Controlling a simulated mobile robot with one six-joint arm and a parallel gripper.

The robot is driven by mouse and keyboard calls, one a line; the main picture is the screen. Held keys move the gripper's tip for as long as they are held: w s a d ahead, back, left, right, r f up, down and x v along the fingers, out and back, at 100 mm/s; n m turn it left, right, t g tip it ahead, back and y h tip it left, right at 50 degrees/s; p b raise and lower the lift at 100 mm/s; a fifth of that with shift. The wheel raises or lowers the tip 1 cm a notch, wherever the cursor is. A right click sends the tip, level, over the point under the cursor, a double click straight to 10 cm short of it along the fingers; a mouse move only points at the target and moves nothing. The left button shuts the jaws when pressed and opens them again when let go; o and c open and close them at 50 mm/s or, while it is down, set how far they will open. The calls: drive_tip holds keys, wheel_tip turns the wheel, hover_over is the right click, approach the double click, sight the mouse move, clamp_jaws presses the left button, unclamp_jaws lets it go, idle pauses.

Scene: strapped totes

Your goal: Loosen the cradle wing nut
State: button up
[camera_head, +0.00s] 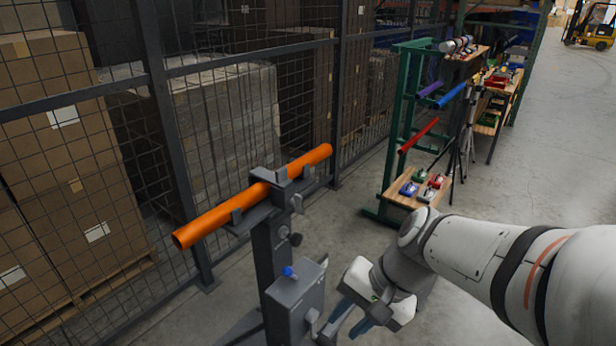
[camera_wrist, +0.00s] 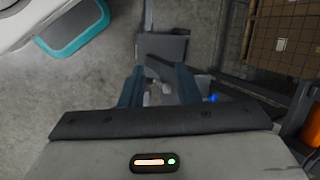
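An orange tube (camera_head: 255,196) lies in a dark cradle (camera_head: 250,215) on top of a grey post, under a clamp block (camera_head: 282,182). A small grey piece that looks like the wing nut (camera_head: 298,203) sticks out on the right side of the clamp. A dark round knob (camera_head: 296,239) sits lower on the post. My gripper (camera_head: 350,318) is below and right of these, beside the grey box, pointing down. In the wrist view my gripper (camera_wrist: 160,88) has its fingers apart. Light grey parts show in the gap; I cannot tell whether a finger touches them.
A grey box (camera_head: 296,300) with a blue knob (camera_head: 288,271) is mounted on the post, close to my gripper. A wire mesh fence (camera_head: 190,130) runs behind the stand. A green rack (camera_head: 390,150) with coloured tubes and a tripod (camera_head: 463,140) stand farther back. Floor is open on the right.

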drive_tip(key=w+a+r+m+y, duration=0.1)
drive_tip(key=w+a+m+y, duration=0.3)
drive_tip(key=a+m, duration=0.1)
drive_tip(key=m+t+y+p, duration=0.1)
drive_tip(key=m+t+y, duration=0.4)
drive_tip(key=m+t, duration=0.75)
approach(297, 204)
drive_tip(key=r+m+g, duration=0.1)
drive_tip(key=m+g, duration=0.1)
drive_tip(key=w+p+x, duration=0.1)
drive_tip(key=p+x, duration=0.1)
drive_tip(key=x, duration=0.5)
drive_tip(key=shift+w, duration=0.2)
drive_tip(key=shift+r, duration=0.1)
drive_tip(key=shift+c, duration=0.6)
